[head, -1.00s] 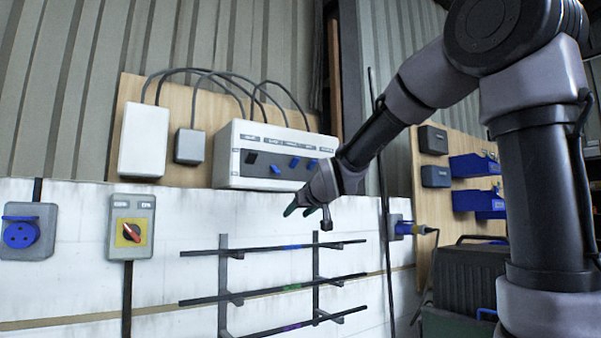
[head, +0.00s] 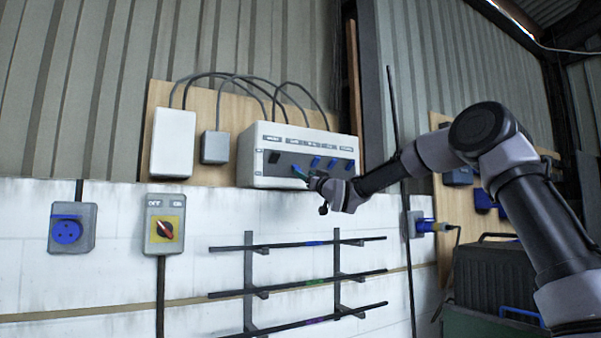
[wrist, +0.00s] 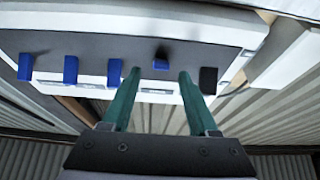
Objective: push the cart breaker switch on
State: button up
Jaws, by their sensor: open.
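A white breaker box (head: 255,150) hangs on the wooden board, with a dark strip holding one black switch (head: 274,158) and several blue ones. The labels above are too small to read, so I cannot tell which is the cart breaker. The blue switch beside the black one sits differently from the other blue switches, lower in the head view. My gripper (head: 308,177) is in front of the box's lower edge. In the wrist view my open green fingers (wrist: 160,73) stand either side of that blue switch (wrist: 161,57); contact is not clear.
A rotary switch (head: 165,228) and a blue socket (head: 68,232) are on the white wall at left. A rack of dark bars (head: 300,280) sticks out below the box. A dark case (head: 490,275) stands at right.

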aim_at(299, 169)
jog(key=shift+x, duration=2.6)
jog(key=shift+a, duration=0.1)
grip_shut()
